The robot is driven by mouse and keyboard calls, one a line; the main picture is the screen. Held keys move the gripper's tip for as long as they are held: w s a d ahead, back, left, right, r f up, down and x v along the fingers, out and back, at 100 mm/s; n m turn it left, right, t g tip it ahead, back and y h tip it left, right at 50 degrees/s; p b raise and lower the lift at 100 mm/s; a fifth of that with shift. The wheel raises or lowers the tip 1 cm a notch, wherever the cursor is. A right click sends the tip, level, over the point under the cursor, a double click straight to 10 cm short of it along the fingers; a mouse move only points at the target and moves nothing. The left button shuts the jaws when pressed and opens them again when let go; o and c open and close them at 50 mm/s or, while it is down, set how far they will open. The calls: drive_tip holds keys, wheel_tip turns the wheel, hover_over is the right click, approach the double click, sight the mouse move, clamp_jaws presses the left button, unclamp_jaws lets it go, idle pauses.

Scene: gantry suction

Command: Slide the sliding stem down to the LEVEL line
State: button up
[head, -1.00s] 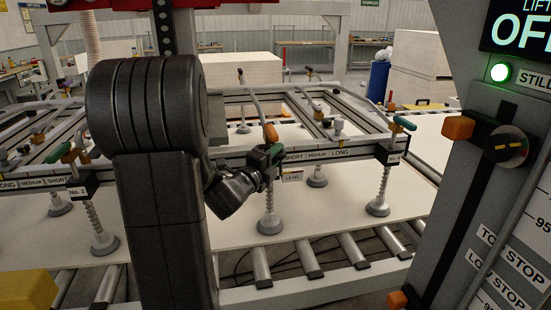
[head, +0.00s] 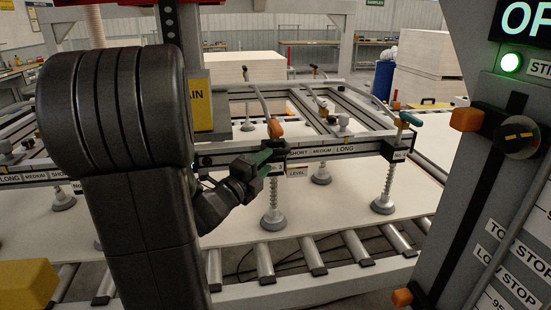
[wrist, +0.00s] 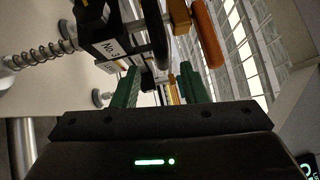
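The sliding stem is a spring-wrapped rod with a grey suction cup (head: 272,218) at its foot, hanging from the front rail (head: 330,152). An orange lever (head: 276,129) tops its dark holder. The pale LEVEL tag (head: 297,172) sits just below the rail, right of the stem. My gripper (head: 265,158) has green fingers beside the holder, on its left in the head view. In the wrist view the fingers (wrist: 160,85) are apart, with a gap between them. The No. 3 holder (wrist: 108,42), the spring stem (wrist: 38,56) and the orange lever (wrist: 207,35) are beyond them.
Another cup stem with a teal lever (head: 408,119) hangs to the right. A pale board (head: 340,215) lies on the rollers beneath the cups. A grey control post (head: 480,200) with orange knobs stands at the right. A yellow block (head: 28,287) is at the lower left.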

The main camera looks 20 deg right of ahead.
drive_tip(key=v, duration=0.6)
drive_tip(key=shift+b, duration=0.4)
drive_tip(key=shift+s+a, duration=0.1)
drive_tip(key=shift+a, duration=0.05)
drive_tip(key=c, duration=0.4)
drive_tip(key=w, duration=0.1)
drive_tip(key=w+r+n+t+y, duration=0.1)
drive_tip(key=w, duration=0.1)
drive_tip(key=shift+a+r+n+t+p, duration=0.25)
drive_tip(key=shift+a+n+t+p, duration=0.05)
drive_tip(key=shift+t+p, duration=0.1)
clamp_jaws()
drive_tip(key=w+a+r+n+t+y+p, duration=0.2)
drive_tip(key=w+a+r+n+y+p, duration=0.45)
drive_tip(key=w+n+y, duration=0.7)
drive_tip(key=s+d+r+n+g+h+p, duration=0.1)
drive_tip(key=s+d+r+n+g, duration=0.2)
drive_tip(key=s+d+r+g, duration=0.3)
drive_tip(key=s+d+r+n+g+h+p, duration=0.1)
drive_tip(key=s+d+r+n+g, duration=0.25)
drive_tip(key=s, duration=0.55)
drive_tip(key=s+p+x, duration=0.1)
drive_tip(key=x, duration=1.2)
drive_tip(key=shift+w+f+m+g+p, duration=0.15)
drive_tip(key=shift+f+m+g+p, duration=0.15)
drive_tip(key=shift+f+g, duration=0.15)
